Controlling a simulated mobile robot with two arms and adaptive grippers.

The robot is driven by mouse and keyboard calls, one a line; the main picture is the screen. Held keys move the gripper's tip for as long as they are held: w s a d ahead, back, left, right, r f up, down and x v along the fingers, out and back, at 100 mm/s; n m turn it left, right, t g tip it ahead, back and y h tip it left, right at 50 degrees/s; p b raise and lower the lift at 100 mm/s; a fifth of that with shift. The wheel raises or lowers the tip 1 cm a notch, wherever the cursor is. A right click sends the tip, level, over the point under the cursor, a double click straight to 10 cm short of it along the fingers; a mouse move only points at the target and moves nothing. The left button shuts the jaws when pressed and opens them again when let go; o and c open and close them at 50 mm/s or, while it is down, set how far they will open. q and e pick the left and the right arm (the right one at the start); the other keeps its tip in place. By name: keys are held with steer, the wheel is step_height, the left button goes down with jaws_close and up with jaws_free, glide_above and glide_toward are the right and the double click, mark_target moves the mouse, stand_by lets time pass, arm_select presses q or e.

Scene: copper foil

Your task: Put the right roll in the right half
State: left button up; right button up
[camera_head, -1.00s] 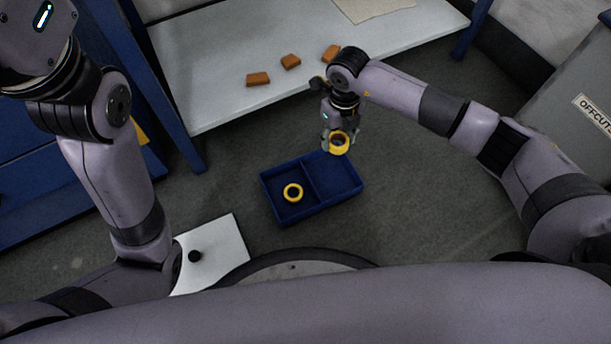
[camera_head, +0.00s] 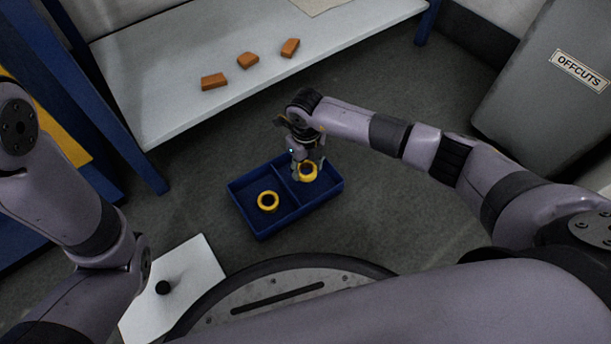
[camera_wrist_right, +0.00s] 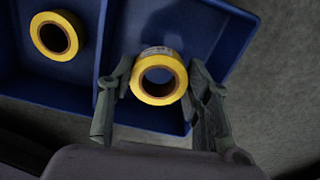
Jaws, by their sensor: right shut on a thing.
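A blue two-compartment crate (camera_head: 258,229) sits low in front of me. One yellow roll (camera_head: 268,201) lies in its left half; it also shows in the right wrist view (camera_wrist_right: 71,22). My right gripper (camera_head: 307,167) is shut on the other yellow roll (camera_head: 308,173), over the right half. In the right wrist view this roll (camera_wrist_right: 159,95) sits between the two fingers (camera_wrist_right: 159,88), with the right half's floor behind it. I cannot tell whether it touches the floor. Of my left arm only links show; its gripper is out of view.
A pale workbench (camera_head: 190,98) with blue legs stands behind, with several orange-brown blocks (camera_head: 248,60) on it. A grey bin marked OFFCUTS (camera_head: 530,95) stands at the right. Grey floor (camera_head: 390,225) is clear right of the crate.

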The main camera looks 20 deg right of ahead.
step_height(320, 180, down, 4)
steer(key=shift+b, duration=1.25)
steer(key=shift+r, duration=0.1)
steer(key=o, duration=0.7)
steer(key=shift+c, duration=0.2)
steer(key=o, duration=0.5)
steer(key=shift+c, duration=0.2)
